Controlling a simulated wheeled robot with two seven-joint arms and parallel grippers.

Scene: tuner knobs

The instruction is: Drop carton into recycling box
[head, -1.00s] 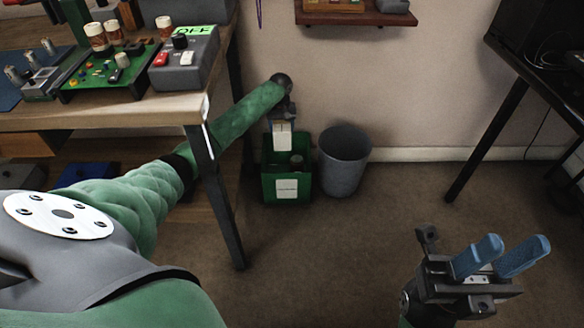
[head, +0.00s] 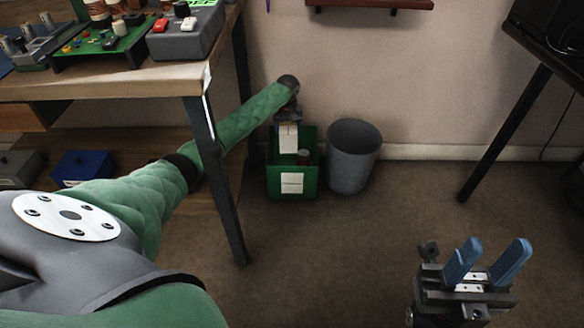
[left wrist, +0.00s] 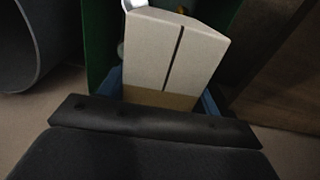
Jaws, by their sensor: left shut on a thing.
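A white carton (head: 288,138) with a dark line down it is held in my left gripper, at the opening of the green recycling box (head: 280,182). In the left wrist view the carton (left wrist: 175,52) sits between the blue fingers of my left gripper (left wrist: 162,98), with the green box wall (left wrist: 98,40) behind it. The left fingertips are mostly hidden in the head view. The box has a white label on its front and a can-like item (head: 304,157) inside. My right gripper (head: 487,262) is open and empty above the floor at lower right.
A grey bin (head: 353,157) stands just right of the green box. A workbench (head: 130,92) with devices is at left, its dark leg (head: 218,180) near my left arm. Another table's leg (head: 500,130) is at right. The middle floor is clear.

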